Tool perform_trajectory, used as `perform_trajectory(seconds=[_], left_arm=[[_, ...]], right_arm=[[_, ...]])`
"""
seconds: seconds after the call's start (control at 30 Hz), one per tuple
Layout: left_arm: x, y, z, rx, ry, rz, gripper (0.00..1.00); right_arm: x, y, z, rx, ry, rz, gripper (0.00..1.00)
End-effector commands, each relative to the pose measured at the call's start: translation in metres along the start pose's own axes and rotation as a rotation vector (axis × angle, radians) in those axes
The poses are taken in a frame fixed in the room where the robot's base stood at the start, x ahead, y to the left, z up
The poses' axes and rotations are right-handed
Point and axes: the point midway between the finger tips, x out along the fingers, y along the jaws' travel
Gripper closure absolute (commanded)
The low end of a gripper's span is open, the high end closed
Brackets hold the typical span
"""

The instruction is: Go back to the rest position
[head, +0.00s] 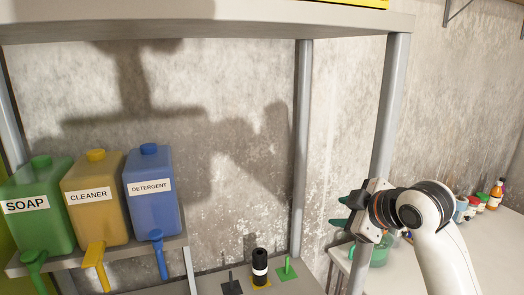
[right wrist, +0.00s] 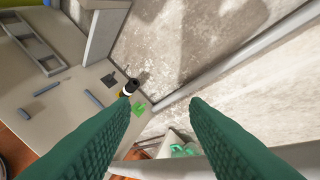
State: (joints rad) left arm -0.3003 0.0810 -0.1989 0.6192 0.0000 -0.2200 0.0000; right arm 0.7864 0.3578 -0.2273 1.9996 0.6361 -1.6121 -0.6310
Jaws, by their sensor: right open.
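My right gripper (head: 342,213) is at the right of the head view, in front of the shelf's right post. Its two green fingers point left. In the right wrist view the fingers (right wrist: 160,115) are spread wide apart with nothing between them, so it is open and empty. My left gripper is not in view.
Green soap (head: 38,224), yellow cleaner (head: 90,219) and blue detergent (head: 148,218) jugs stand on a raised shelf at left. A black bottle (head: 259,262) stands below. Grey posts (head: 390,110) hold an upper shelf (head: 220,27). A table (head: 490,250) at right bears several jars.

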Motion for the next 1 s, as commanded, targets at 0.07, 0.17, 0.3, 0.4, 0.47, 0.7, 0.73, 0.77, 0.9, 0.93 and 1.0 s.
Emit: perform_trajectory(seconds=[0.07, 0.17, 0.3, 0.4, 0.47, 0.7, 0.73, 0.77, 0.9, 0.93, 1.0], left_arm=[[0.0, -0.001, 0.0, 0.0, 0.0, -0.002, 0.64], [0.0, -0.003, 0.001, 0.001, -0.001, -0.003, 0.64], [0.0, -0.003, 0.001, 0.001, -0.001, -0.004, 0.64], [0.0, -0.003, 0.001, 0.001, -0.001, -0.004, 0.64], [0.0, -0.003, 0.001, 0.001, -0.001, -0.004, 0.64], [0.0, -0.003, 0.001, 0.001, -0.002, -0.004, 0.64], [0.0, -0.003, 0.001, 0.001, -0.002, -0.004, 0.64], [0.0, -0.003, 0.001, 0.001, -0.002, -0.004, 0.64], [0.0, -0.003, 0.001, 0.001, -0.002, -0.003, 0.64], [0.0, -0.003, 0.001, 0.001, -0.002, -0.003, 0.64], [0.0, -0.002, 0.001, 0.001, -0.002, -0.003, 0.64]], right_arm=[[0.02, 0.045, -0.033, 0.095, 0.052, 0.044, 0.58], [0.033, 0.097, -0.07, 0.212, 0.119, 0.08, 0.58], [0.036, 0.168, -0.118, 0.379, 0.224, 0.115, 0.58], [0.027, 0.219, -0.15, 0.495, 0.307, 0.132, 0.58], [0.018, 0.248, -0.168, 0.565, 0.362, 0.137, 0.58], [-0.025, 0.33, -0.217, 0.767, 0.544, 0.13, 0.58], [-0.03, 0.337, -0.221, 0.785, 0.563, 0.127, 0.58], [-0.036, 0.343, -0.225, 0.801, 0.581, 0.125, 0.58], [-0.059, 0.37, -0.239, 0.869, 0.657, 0.111, 0.58], [-0.064, 0.375, -0.242, 0.881, 0.672, 0.109, 0.58], [-0.075, 0.386, -0.248, 0.91, 0.708, 0.1, 0.58]])
